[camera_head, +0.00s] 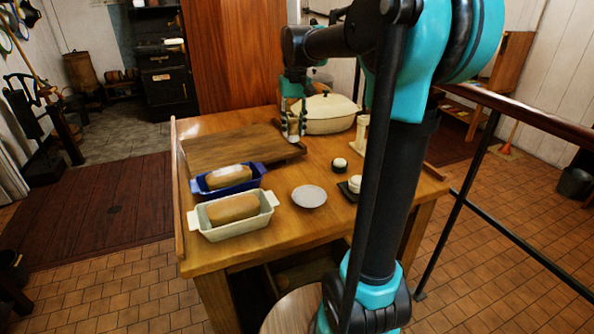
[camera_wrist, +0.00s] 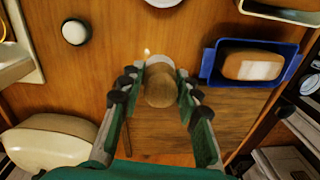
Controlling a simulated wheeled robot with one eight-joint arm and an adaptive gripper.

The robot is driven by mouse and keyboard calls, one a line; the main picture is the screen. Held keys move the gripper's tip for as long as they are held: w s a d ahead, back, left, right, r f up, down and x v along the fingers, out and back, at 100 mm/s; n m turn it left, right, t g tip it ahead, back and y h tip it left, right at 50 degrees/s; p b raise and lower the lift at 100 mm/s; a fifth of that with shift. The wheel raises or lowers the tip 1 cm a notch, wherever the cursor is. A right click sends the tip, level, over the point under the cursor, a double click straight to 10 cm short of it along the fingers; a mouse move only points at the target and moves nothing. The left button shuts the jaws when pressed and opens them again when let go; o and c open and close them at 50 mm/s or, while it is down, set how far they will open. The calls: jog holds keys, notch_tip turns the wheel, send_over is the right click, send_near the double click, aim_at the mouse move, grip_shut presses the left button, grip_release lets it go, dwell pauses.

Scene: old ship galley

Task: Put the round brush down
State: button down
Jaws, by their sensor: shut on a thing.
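The round brush (camera_wrist: 160,88) shows in the wrist view as a rounded wooden handle with a pale part at its far end. My gripper (camera_wrist: 153,82) is shut on it, with a finger on each side. In the head view my gripper (camera_head: 293,122) points down over the table, by the right end of the wooden board (camera_head: 235,146). The brush is small and mostly hidden by the fingers there. I cannot tell whether its lower end touches the table.
A blue pan (camera_head: 203,186) and a cream pan (camera_head: 214,232), each holding a loaf, stand at the table's front left. A cream lidded dish (camera_head: 328,113) stands close behind my gripper. Bare wood lies between board and plate.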

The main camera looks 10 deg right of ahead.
aim_at(295, 131)
notch_tip(295, 131, down, 15)
jog(key=shift+f, duration=0.1)
dwell(0.3)
jog(key=c, duration=1.1)
grip_release()
jog(key=shift+f, duration=0.1)
jog(key=r, duration=1.2)
jog(key=shift+d+r, duration=0.15)
jog(key=shift+d, duration=0.05)
jog(key=shift+s, duration=0.1)
